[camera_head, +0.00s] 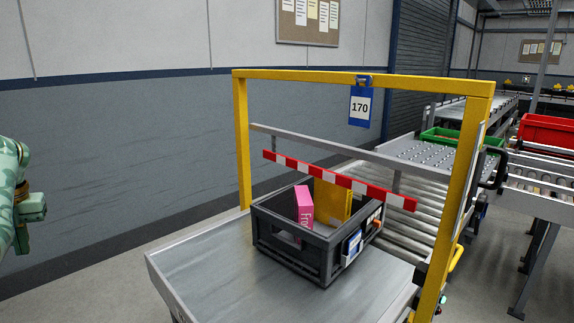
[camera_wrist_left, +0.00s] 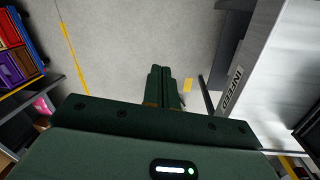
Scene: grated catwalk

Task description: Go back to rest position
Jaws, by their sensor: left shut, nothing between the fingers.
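My left arm (camera_head: 12,195) comes in at the left edge of the head view, beside the wall and well apart from the metal table. My left gripper (camera_wrist_left: 160,72) shows in the left wrist view with its two dark green fingers together and nothing between them. The fingers point over bare grey floor. My right gripper is in neither view.
A metal table (camera_head: 185,270) holds a black crate (camera_head: 290,258) with a pink box (camera_head: 304,206) and a yellow box (camera_head: 331,202). A yellow frame (camera_head: 242,150) with a red-and-white bar (camera_head: 340,180) stands around it. Roller conveyors (camera_head: 405,210) lie behind. Floor at left is clear.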

